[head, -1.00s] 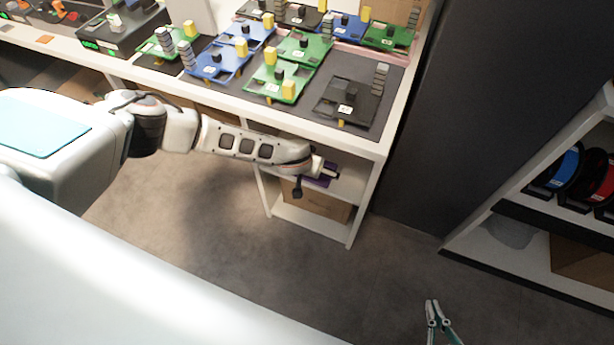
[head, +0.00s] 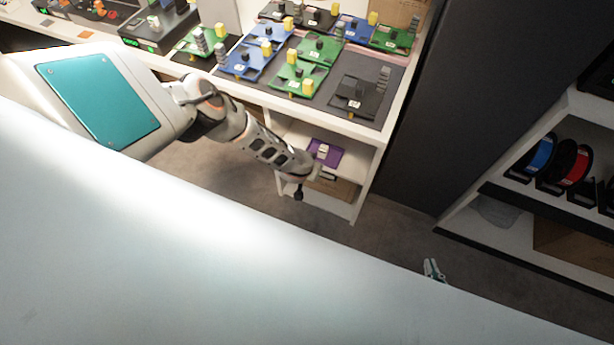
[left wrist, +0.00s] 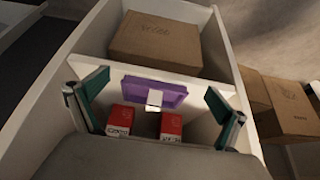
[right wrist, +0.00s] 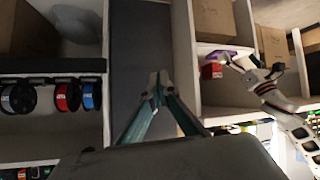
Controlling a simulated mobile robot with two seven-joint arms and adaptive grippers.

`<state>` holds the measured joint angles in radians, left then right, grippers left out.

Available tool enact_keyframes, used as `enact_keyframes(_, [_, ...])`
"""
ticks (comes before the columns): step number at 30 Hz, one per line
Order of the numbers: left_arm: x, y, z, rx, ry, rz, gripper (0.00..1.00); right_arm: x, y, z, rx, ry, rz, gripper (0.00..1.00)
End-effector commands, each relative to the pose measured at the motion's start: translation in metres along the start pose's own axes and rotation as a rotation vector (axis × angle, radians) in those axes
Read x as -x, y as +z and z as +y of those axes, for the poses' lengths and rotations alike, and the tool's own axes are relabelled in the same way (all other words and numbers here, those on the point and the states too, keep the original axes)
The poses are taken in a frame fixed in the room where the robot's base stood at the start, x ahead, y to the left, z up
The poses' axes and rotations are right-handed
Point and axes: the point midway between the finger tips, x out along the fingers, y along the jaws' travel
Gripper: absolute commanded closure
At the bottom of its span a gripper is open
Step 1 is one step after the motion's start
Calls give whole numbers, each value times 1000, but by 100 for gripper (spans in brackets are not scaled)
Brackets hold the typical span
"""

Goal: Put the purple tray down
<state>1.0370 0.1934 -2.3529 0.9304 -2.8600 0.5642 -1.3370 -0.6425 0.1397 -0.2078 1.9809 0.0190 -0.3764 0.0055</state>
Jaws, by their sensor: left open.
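The purple tray (head: 325,152) lies on the shelf inside the white unit, under the tabletop. In the left wrist view the tray (left wrist: 151,91) has a pale tab at its near edge. My left gripper (left wrist: 154,102) is open, its teal fingers spread wide to either side of the tray in the picture, with nothing between them. In the head view the end of my left arm is just below the tray and the left fingers are hard to make out. My right gripper (head: 433,268) is shut and empty, low over the floor; its fingertips meet in the right wrist view (right wrist: 159,86).
Two red boxes (left wrist: 121,119) (left wrist: 171,126) stand near the tray. A cardboard carton (left wrist: 155,42) is in the neighbouring compartment. Green, blue and black trays crowd the mat above. A dark panel (head: 455,110) and a spool shelf (head: 505,208) stand right.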

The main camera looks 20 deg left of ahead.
Motion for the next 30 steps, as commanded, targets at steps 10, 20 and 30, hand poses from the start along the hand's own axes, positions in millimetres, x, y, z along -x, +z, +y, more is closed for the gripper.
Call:
enact_keyframes(10, [16,18,0,-2,0,1,0,23,-38,2,-10,-4,13,100])
enact_keyframes(20, [18,30,1,-2,2,-2,0,30,-54,6,-8,-1,23,100])
enact_keyframes(30, [17,31,1,-1,3,-2,0,29,-53,6,-7,0,22,100])
